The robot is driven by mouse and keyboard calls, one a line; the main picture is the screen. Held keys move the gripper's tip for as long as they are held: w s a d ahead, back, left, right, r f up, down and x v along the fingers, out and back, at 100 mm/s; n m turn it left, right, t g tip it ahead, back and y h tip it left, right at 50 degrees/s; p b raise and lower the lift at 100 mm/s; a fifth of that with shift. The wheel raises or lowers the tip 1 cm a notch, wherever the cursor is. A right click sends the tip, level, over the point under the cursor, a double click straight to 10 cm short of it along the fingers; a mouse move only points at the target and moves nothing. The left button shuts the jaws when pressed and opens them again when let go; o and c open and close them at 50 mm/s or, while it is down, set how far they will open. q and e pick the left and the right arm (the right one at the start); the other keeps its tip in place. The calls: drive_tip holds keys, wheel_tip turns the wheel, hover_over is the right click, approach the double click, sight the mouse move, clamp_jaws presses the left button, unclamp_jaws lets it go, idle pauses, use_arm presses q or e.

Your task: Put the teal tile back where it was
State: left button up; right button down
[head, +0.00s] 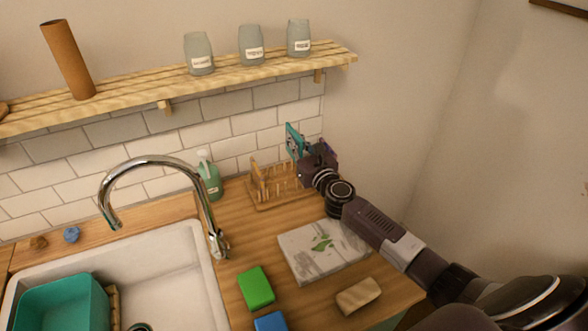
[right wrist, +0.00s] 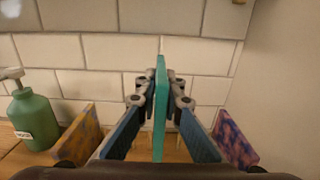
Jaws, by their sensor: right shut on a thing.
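The teal tile (head: 293,139) is upright, above the right end of the wooden rack (head: 262,205). My right gripper (right wrist: 160,92) is shut on it. In the right wrist view the teal tile (right wrist: 160,118) shows nearly edge-on between the fingertips. The rack's slots under the tile are mostly hidden by my gripper and the tile, so I cannot tell whether its lower edge touches the rack. A yellowish tile (right wrist: 82,128) stands to the left and a purple-pink patterned tile (right wrist: 234,138) to the right. My left gripper is not in view.
A green soap bottle (head: 209,177) stands left of the rack. In front lie a grey-white board (head: 300,258) with a green mark, a green block (head: 256,288), a blue block (head: 271,322) and a tan block (head: 358,296). The sink (head: 178,262) and tap (head: 150,160) are at left.

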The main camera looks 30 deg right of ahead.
sight(294, 159)
drive_tip(key=f, duration=0.1)
drive_tip(key=f+b, duration=0.1)
drive_tip(key=f, duration=0.2)
drive_tip(key=shift+w+f+b, duration=0.2)
drive_tip(key=shift+w+b, duration=0.1)
drive_tip(key=shift+b, duration=0.05)
drive_tip(key=shift+s+f+b, duration=0.15)
drive_tip(key=shift+f+b, duration=0.45)
drive_tip(key=shift+f, duration=0.1)
wheel_tip(294, 159, down, 2)
drive_tip(key=shift+f+b, duration=0.25)
drive_tip(key=shift+b, duration=0.75)
drive_tip(key=shift+f, duration=0.4)
drive_tip(key=shift+b, duration=0.35)
drive_tip(key=c, duration=2.5)
unclamp_jaws()
drive_tip(key=shift+f, duration=0.15)
drive_tip(key=o, duration=0.4)
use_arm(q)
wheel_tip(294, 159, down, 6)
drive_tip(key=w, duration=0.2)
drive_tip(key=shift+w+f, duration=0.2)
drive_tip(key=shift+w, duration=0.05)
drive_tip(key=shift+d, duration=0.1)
